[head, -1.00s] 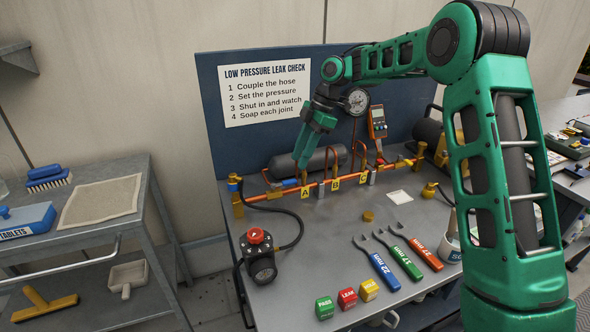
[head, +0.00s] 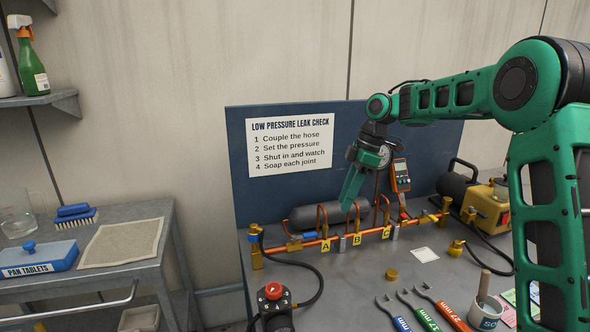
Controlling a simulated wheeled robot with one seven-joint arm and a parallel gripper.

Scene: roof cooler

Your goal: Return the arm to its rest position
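My green arm comes in from the right side of the head view and bends down over the bench. My gripper (head: 348,203) points down in front of the blue back panel and the dark cylinder, above the copper pipe run (head: 340,238) between tags A (head: 325,246) and B (head: 357,240). It appears clear of the pipe. Nothing shows held in it. Its fingers are seen edge-on and small, so I cannot tell whether they are open or shut.
A black hose and red-knobbed device (head: 273,291) stand at front left. Wrenches (head: 427,312) and a pot (head: 486,311) are at front right. A grey cart (head: 150,270) stands left.

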